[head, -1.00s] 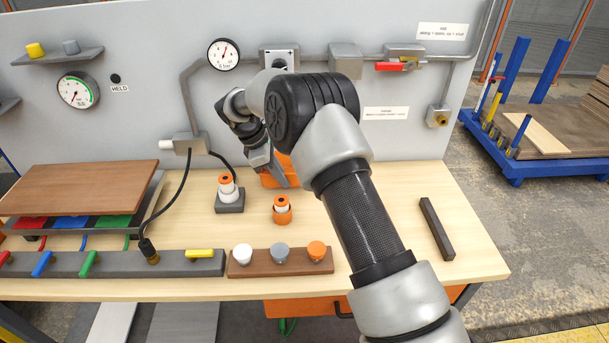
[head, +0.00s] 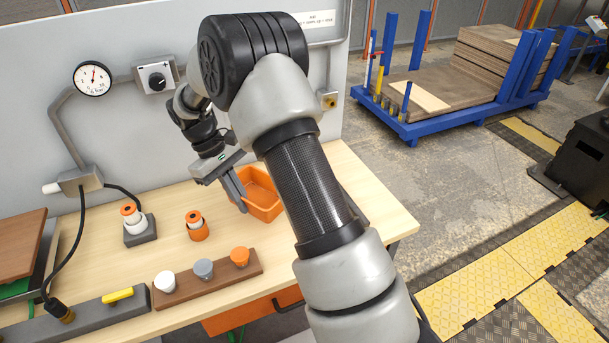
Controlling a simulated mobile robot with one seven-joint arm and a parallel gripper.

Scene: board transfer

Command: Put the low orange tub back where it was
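The low orange tub (head: 264,205) is at the right part of the wooden bench, just left of my forearm. It is open at the top and looks empty. My gripper (head: 236,190) is at its left wall, with the grey fingers pointing down and seemingly pinching that wall. The far finger is mostly hidden. I cannot tell whether the tub's base touches the bench or hangs slightly above it.
A brown strip with three knobs (head: 208,278) lies in front. The wall panel (head: 130,120) closes off the back. Bare bench (head: 372,215) shows right of my arm.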

